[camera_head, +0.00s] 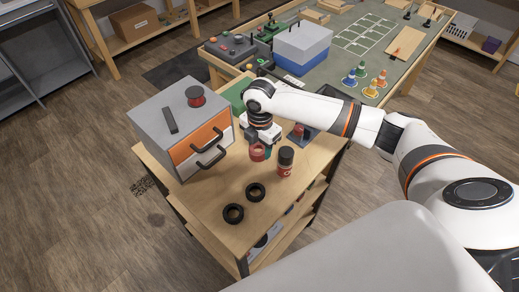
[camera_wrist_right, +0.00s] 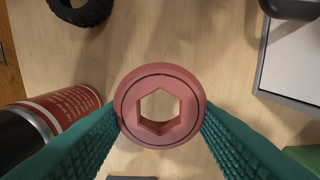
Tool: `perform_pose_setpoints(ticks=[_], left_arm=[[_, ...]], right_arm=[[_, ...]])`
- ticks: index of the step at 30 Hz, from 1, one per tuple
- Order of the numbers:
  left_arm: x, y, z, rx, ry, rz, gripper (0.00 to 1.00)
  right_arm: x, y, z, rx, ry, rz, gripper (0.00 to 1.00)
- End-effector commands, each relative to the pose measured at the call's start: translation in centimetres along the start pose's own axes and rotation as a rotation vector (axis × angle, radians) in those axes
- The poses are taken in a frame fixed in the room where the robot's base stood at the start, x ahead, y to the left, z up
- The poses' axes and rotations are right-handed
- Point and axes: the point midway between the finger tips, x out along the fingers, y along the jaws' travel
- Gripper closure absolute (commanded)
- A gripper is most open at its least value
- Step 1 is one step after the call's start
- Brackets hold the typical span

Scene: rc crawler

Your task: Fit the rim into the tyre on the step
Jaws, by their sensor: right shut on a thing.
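My right gripper (camera_head: 259,144) is shut on a red rim (camera_head: 257,152) and holds it above the wooden workbench top. In the right wrist view the rim (camera_wrist_right: 160,78) faces the camera, a round ring with a hexagonal hole, pinched between two green ribbed fingers. Two black tyres lie flat and apart near the bench's front: one tyre (camera_head: 255,200), and another tyre (camera_head: 233,222) to its left. Part of one tyre (camera_wrist_right: 82,14) shows at the top of the right wrist view. I cannot make out a separate step. The left gripper is not in view.
A red-and-black can (camera_head: 285,162) stands close to the right of the rim. A grey drawer cabinet (camera_head: 160,113) with an orange drawer front stands to the left, a red spool (camera_head: 195,92) on it. A blue-grey box (camera_head: 302,52) sits on the table behind. The bench front around the tyres is clear.

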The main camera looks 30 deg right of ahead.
Motion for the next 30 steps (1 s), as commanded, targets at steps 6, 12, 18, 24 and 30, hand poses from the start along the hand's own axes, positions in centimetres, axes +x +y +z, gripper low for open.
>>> perform_pose_setpoints(ticks=[6,12,18,24,30], left_arm=[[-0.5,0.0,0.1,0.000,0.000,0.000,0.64],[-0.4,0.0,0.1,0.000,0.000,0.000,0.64],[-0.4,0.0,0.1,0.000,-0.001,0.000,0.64],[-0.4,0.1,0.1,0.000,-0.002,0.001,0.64],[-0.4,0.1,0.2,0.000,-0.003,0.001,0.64]], right_arm=[[2.7,0.1,0.1,-0.001,-0.001,0.002,0.74],[2.8,0.0,0.0,-0.001,0.000,0.000,0.74],[3.1,0.0,0.0,0.000,-0.001,0.000,0.44],[3.0,0.0,0.0,0.000,0.000,0.000,0.30],[2.8,0.0,0.0,0.000,0.000,0.000,0.30]])
